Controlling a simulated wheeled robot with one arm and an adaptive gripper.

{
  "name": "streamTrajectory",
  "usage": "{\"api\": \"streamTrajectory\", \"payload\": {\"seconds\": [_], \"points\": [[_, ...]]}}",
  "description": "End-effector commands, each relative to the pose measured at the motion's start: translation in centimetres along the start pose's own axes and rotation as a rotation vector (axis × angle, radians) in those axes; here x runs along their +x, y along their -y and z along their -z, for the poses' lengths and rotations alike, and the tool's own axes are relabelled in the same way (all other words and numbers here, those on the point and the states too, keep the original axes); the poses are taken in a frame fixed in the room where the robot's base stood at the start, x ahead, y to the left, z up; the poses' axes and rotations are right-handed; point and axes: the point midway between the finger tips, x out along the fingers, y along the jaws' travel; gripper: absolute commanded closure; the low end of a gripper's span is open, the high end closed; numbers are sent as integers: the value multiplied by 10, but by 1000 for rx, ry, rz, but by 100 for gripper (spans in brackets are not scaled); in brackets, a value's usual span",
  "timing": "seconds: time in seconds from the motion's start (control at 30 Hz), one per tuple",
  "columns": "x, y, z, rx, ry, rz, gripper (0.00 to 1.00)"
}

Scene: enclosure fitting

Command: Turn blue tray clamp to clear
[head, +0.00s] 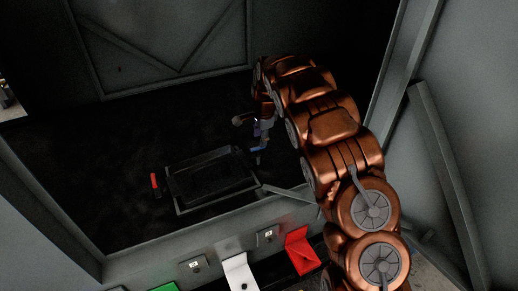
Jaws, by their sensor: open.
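The tray (177,197) is a dark rectangle with a thin grey rim, lying on the dark floor of the enclosure. A small blue part, which looks like the blue tray clamp (257,150), is at the tray's upper right side. My gripper (254,131) is open and close to the blue clamp, just above it in the picture. It is small and dark here, so I cannot tell whether a finger touches the clamp. The clamp is partly hidden by my gripper, and its exact angle is unclear.
A red clamp (155,184) stands at the tray's left side. A grey bar (290,194) extends from the tray's lower right corner. The front sill carries switch plates, with white (240,272), red (303,250) and green (163,287) pieces before it.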

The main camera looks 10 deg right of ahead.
Motion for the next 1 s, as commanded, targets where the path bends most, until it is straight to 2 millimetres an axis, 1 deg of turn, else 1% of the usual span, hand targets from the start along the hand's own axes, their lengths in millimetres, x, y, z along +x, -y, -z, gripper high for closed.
{"api": "streamTrajectory", "payload": {"seconds": [0.17, 0.4, 0.5, 0.63, 0.87, 1.0], "points": [[20, 0, 0, 1, 1, -1, 56], [53, -1, 0, 0, 1, -4, 56], [62, -1, 0, 0, 0, -1, 56], [68, 0, 0, 0, 0, 1, 56], [69, 0, 0, 0, 0, 1, 56], [69, -1, 0, -1, 0, 0, 70]]}}
